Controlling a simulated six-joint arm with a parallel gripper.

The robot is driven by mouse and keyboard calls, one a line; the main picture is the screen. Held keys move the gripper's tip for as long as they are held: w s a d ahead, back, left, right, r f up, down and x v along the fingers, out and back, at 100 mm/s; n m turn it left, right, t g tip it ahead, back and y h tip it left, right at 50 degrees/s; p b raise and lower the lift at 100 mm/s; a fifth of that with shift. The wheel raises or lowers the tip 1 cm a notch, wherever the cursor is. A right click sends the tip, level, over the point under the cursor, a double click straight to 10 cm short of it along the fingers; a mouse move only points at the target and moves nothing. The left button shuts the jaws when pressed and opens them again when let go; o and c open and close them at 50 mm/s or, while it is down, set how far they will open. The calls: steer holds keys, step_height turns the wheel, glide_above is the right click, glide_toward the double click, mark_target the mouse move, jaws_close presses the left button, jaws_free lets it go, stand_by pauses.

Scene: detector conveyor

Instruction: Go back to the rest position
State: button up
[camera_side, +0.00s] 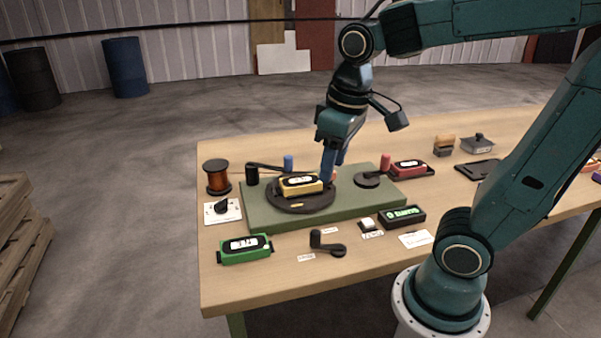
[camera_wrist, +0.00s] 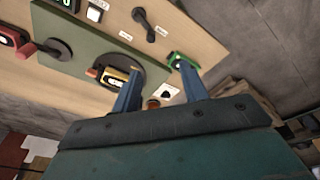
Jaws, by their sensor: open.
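My gripper (camera_side: 334,168) is in the side view above the green board (camera_side: 358,210), close to the right rear of the round dark turntable (camera_side: 302,206). Its two blue fingers (camera_wrist: 160,90) stand apart in the wrist view, with nothing held between them. A yellow box-shaped device (camera_side: 300,185) with a white label rests on the turntable. It also shows in the wrist view (camera_wrist: 114,77), partly hidden by a finger. From the side, I cannot tell whether the fingers touch anything.
A green device (camera_side: 245,250) lies at the table's front left, a red one (camera_side: 409,168) at the right. A copper spool (camera_side: 217,178), a black crank (camera_side: 328,244), a digital display (camera_side: 402,217) and a small button box (camera_side: 368,225) stand around the board. The air left of my gripper is clear.

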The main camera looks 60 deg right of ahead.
steer(key=s+a+t, duration=0.1)
steer(key=s+t, duration=0.2)
steer(key=s, duration=0.2)
steer(key=shift+s+a+r+t, duration=0.3)
steer(key=shift+s+a+r, duration=0.05)
steer(key=shift+a+r, duration=0.05)
